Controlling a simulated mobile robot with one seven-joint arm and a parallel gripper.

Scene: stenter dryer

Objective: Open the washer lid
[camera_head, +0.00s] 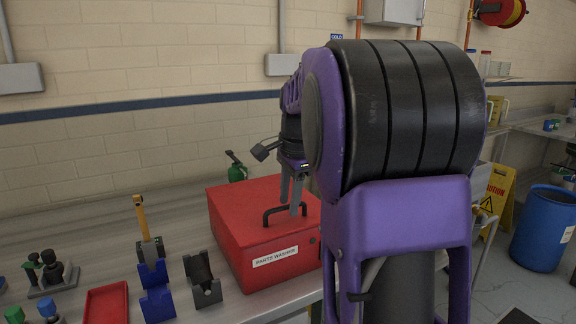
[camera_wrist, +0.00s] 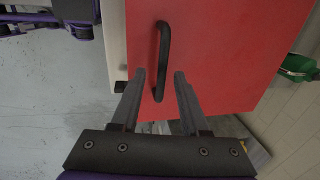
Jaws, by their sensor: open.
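The parts washer (camera_head: 247,263) is a red box on the bench with a white "PARTS WASHER" label. Its red lid (camera_head: 246,208) is down and carries a black bar handle (camera_head: 277,210). In the wrist view the red lid (camera_wrist: 228,50) fills the middle, with the black handle (camera_wrist: 163,55) running up it. My gripper (camera_head: 291,212) is open over the lid by the handle. In the wrist view my gripper (camera_wrist: 159,76) has its fingers apart, with the handle's lower part between them. I cannot tell whether either finger touches it. My arm hides the area to the right.
A green spray bottle (camera_head: 236,167) stands behind the washer. Left of it on the bench are a black holder (camera_head: 203,283), blue blocks (camera_head: 157,300), a yellow-handled tool (camera_head: 143,220) and a red tray (camera_head: 106,303). A blue barrel (camera_head: 544,228) stands on the floor at right.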

